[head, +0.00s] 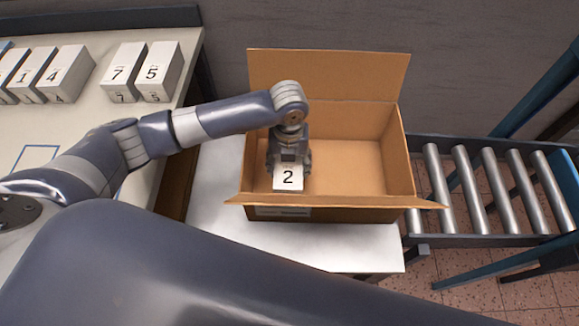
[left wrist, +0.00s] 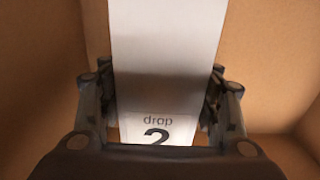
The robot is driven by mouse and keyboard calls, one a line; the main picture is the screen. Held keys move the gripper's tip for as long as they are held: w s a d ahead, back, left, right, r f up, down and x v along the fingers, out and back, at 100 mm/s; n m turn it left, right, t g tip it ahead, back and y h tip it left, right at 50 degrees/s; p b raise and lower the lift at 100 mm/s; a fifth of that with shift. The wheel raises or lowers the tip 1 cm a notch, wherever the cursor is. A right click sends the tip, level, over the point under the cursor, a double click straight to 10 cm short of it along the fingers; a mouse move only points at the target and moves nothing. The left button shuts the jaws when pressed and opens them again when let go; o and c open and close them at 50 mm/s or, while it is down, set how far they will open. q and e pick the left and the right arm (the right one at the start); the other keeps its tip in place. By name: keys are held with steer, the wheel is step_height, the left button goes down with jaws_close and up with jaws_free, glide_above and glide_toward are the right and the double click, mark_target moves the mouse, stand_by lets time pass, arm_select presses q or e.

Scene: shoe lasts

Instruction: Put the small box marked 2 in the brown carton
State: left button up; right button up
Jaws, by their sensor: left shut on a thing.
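The small white box marked 2 (head: 288,178) is in my left gripper (head: 289,163), which is shut on it. In the head view both are over the front left part of the open brown carton (head: 325,211). The left wrist view shows the box (left wrist: 165,45) between the two fingers of the gripper (left wrist: 160,105), with carton walls (left wrist: 262,75) around it. Whether the box touches the carton floor cannot be told. My right gripper is not in view.
Several other numbered white boxes, among them 7 (head: 124,70) and 5 (head: 160,72), stand on the table (head: 75,120) at the left. A roller conveyor (head: 490,190) lies right of the carton. The carton's right half is empty.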

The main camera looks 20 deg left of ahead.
arm_select(q)
steer(key=shift+f, duration=0.75)
steer(key=shift+f, duration=0.1)
steer(key=o, duration=1.3)
step_height(320, 180, up, 12)
steer(key=shift+r, duration=0.1)
